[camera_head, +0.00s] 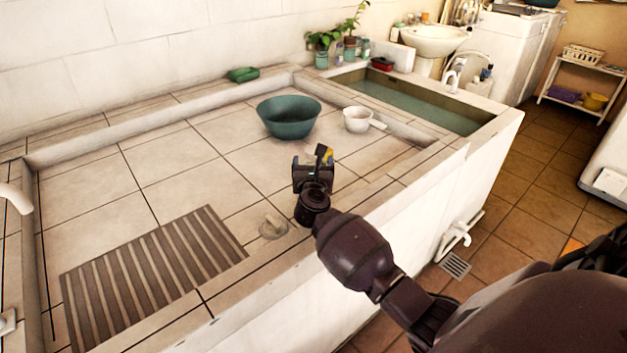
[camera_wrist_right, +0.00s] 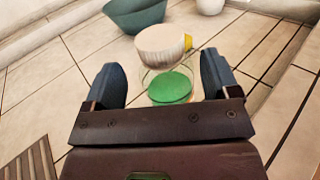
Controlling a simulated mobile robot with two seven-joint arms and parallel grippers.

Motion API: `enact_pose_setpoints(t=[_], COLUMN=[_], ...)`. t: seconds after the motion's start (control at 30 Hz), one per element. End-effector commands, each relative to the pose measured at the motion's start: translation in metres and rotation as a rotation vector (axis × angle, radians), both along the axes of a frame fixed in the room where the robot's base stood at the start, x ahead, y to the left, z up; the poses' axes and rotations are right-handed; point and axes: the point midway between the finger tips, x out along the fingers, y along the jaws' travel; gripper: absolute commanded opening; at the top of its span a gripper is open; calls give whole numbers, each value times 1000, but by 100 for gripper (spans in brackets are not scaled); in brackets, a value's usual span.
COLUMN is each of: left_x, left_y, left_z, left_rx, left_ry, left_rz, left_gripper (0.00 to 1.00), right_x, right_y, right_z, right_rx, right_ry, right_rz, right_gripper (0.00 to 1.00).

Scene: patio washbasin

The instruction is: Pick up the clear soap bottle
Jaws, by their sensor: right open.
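In the right wrist view, a clear, see-through container (camera_wrist_right: 170,82) with a green disc-like bottom shows between the fingers; it looks like the clear soap bottle. A whitish rounded part with a yellow end (camera_wrist_right: 163,42) overlaps its far side; I cannot tell whether they are one thing. My right gripper (camera_wrist_right: 160,74) is open, one finger on each side of the container, with gaps visible. In the head view my right gripper (camera_head: 311,163) is low over the tiled counter and hides most of the container. A bit of yellow (camera_head: 327,153) shows beyond it. My left gripper is out of view.
A green basin (camera_head: 288,117) and a white handled pot (camera_head: 358,119) stand beyond the gripper. A small clear object (camera_head: 272,227) lies left of my right wrist, beside a slatted grey mat (camera_head: 150,275). A water trough (camera_head: 415,100) lies at the right. The left tiles are clear.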

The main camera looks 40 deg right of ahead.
Motion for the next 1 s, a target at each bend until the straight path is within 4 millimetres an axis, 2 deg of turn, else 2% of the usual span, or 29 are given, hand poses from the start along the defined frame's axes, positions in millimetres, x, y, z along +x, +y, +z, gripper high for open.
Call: enact_pose_setpoints(t=[0.3, 0.63, 1.0], left_x=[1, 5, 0], left_y=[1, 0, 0], left_z=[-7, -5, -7], left_rx=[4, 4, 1], left_ry=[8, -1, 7], left_rz=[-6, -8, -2], left_gripper=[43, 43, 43], right_x=[31, 35, 35], right_y=[-24, -28, -28], right_z=[2, 3, 3], right_rx=[-2, -2, -2], right_ry=[2, 0, 1], right_rz=[0, -1, -1], right_gripper=[82, 82, 25])
